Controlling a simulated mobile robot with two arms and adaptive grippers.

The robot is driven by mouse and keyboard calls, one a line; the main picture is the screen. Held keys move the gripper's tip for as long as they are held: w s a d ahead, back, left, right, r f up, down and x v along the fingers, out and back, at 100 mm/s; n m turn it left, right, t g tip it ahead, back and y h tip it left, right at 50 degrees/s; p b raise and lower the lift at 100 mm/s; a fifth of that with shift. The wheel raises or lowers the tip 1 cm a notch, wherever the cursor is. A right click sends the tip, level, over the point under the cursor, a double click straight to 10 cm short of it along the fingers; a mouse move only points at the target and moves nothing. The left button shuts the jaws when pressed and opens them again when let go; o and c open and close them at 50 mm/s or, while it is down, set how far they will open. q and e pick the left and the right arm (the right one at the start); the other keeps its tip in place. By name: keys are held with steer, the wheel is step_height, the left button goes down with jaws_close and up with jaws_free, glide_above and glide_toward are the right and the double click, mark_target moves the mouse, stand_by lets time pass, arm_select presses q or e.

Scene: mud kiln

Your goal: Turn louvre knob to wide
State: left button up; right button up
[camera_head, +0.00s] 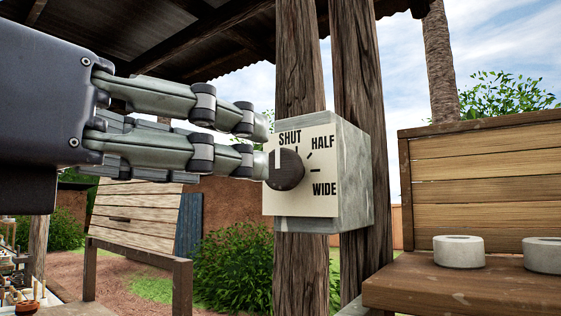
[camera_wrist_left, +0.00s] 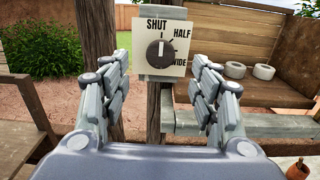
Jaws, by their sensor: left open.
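The louvre knob (camera_head: 287,170) is a dark round dial on a cream plate (camera_head: 325,205) marked SHUT, HALF and WIDE. Its white pointer line points up at SHUT; the wrist view also shows the knob (camera_wrist_left: 160,54) with its line upward. The plate is on a grey box (camera_head: 354,175) fixed to wooden posts. My left gripper (camera_head: 266,146) is open and empty, its fingers pointing at the knob from the left in the head view. In the wrist view its fingers stand apart on either side of the plate. Whether a fingertip touches the knob cannot be told. My right gripper is not in view.
Wooden posts (camera_head: 301,70) stand behind the box. A wooden bench (camera_head: 470,288) at right holds white ring-shaped pieces (camera_head: 459,251). A board on a stand (camera_head: 135,215) is at left. A small terracotta pot (camera_wrist_left: 297,170) shows at the wrist view's lower right.

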mark_target(278, 165)
arm_select(q)
steer(key=p+x, duration=0.5)
steer(key=x, duration=0.4)
steer(key=shift+w+d, duration=0.25)
steer(key=shift+w, duration=0.05)
steer(key=shift+w+d, duration=0.2)
steer(key=shift+w, duration=0.1)
steer(key=c, duration=1)
